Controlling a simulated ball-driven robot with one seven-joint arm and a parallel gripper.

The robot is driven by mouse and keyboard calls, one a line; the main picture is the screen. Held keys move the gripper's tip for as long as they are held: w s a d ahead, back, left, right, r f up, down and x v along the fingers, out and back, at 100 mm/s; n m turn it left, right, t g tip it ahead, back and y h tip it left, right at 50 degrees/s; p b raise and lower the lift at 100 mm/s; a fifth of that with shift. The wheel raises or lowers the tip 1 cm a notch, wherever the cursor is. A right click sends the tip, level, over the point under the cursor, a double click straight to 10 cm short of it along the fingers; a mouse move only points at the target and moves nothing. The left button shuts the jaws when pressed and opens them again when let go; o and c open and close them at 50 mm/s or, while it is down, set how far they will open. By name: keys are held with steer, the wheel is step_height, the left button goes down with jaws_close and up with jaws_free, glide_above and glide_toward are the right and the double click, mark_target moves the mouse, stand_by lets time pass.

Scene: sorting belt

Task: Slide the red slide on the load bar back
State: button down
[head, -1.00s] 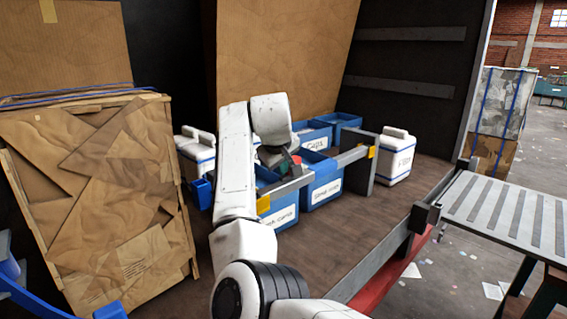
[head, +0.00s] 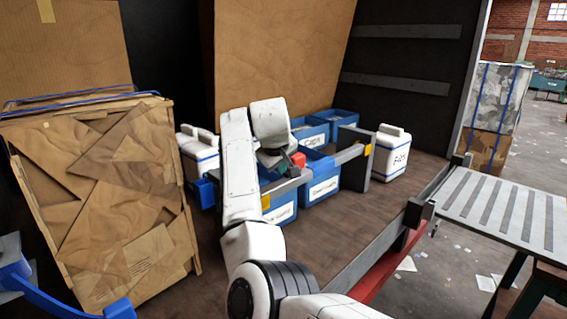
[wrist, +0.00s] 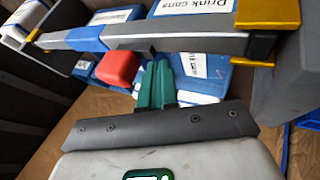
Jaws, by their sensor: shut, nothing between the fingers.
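The load bar is a grey rail (head: 288,186) across the front of the blue bins; it crosses the top of the wrist view (wrist: 185,43). The red slide (head: 298,159) is a small red block at the bar, partly behind my wrist in the head view. In the wrist view the red slide (wrist: 117,70) sits just left of my green fingers, beside the bar. My gripper (wrist: 157,84) is shut and empty, its fingertips close to the bar's edge. I cannot tell whether the fingers touch the red slide.
Labelled blue bins (head: 319,188) stand behind and below the bar. Yellow brackets (head: 265,202) mark its ends. White lidded containers (head: 391,154) stand at both sides. A large cardboard bale (head: 95,190) is at left. The brown floor (head: 335,232) in front is clear.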

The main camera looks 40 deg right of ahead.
steer(key=shift+s+a+r+b, duration=0.1)
steer(key=shift+a+r+b, duration=0.1)
steer(key=shift+a, duration=0.3)
steer(key=shift+s+a+r+b, duration=0.1)
steer(key=shift+a+r+b, duration=0.1)
steer(key=shift+a, duration=0.3)
steer(key=b+v, duration=0.2)
steer(key=v, duration=0.7)
steer(key=shift+d, duration=0.15)
